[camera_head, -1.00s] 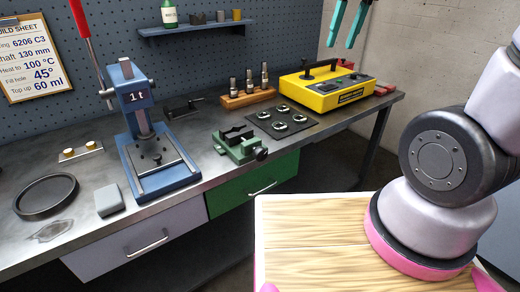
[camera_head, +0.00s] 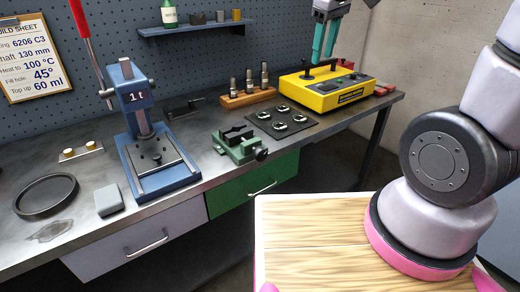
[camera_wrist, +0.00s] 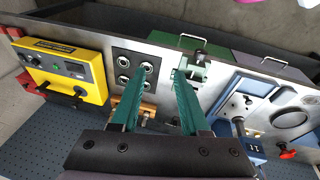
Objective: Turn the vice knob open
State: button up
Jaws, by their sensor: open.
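The green vice (camera_head: 238,145) sits near the front edge of the bench, between the blue press and the dark mat. Its dark round knob (camera_head: 261,154) sticks out at the front right. In the wrist view the vice (camera_wrist: 191,72) is beyond my fingertips, slightly to the right, and its knob (camera_wrist: 200,44) shows at the bench edge. My gripper (camera_head: 325,40) is open and empty, high above the yellow box at the back right. Its two teal fingers show in the wrist view (camera_wrist: 160,84), apart from the vice.
A blue press (camera_head: 150,140) stands left of the vice. A mat with several rings (camera_head: 281,122) and a yellow box (camera_head: 327,90) stand to its right. A wooden block with pegs (camera_head: 248,98) is behind. Open floor lies in front of the bench.

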jog(key=w+a+f+n+g+h, duration=0.1)
jog(key=w+a+f+n+h, duration=0.15)
jog(key=a+f+n, duration=0.75)
jog(key=n+h, duration=0.1)
jog(key=n, duration=0.6)
send_near(260, 149)
jog(key=x, duration=1)
jog(key=shift+w+f, duration=0.15)
jog(key=shift+f, duration=0.05)
jog(key=shift+t, duration=0.3)
grip_shut()
